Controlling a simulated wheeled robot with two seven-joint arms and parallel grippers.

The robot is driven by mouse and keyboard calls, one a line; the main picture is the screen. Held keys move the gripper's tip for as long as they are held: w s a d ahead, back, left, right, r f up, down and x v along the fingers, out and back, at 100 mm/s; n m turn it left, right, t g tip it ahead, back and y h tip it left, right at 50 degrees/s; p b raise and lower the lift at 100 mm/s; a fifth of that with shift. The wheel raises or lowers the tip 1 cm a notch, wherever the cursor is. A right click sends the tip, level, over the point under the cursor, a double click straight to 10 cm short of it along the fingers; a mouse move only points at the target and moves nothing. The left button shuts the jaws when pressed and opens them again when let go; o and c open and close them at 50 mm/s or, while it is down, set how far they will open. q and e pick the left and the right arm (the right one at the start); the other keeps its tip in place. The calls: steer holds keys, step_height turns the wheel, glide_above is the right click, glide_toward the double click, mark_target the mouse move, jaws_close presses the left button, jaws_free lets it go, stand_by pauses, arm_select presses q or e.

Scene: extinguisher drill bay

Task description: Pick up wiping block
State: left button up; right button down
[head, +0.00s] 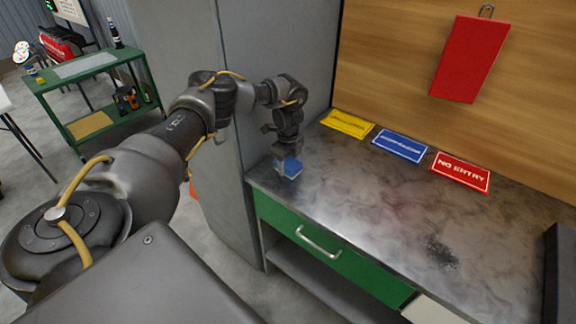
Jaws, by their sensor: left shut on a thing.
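The wiping block (291,168) is blue on top with a pale lower part. It is at the left front corner of the metal worktop (365,215). My left gripper (284,160) points down from above and is shut on the block. I cannot tell whether the block touches the worktop or is just above it. The fingertips are small and partly hidden by the block and the wrist. My right gripper is not in view.
Yellow (347,123), blue (400,145) and red "NO ENTRY" (461,171) signs lie along the back. A red board (470,58) hangs above. A dark smudge (441,254) marks the worktop. A grey cabinet (240,80) stands close by my left arm.

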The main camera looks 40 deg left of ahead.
mark_target(288, 162)
arm_select(q)
steer(key=shift+r+b, duration=0.4)
steer(key=shift+r, duration=0.1)
step_height(288, 162, up, 2)
steer(key=shift+d+r+b, duration=0.1)
steer(key=shift+r+b, duration=0.1)
steer(key=shift+b, duration=0.25)
steer(key=s+d+r, duration=0.8)
steer(key=s+r, duration=0.1)
steer(key=s, duration=0.2)
steer(key=shift+d+r, duration=0.25)
steer(key=shift+r, duration=0.1)
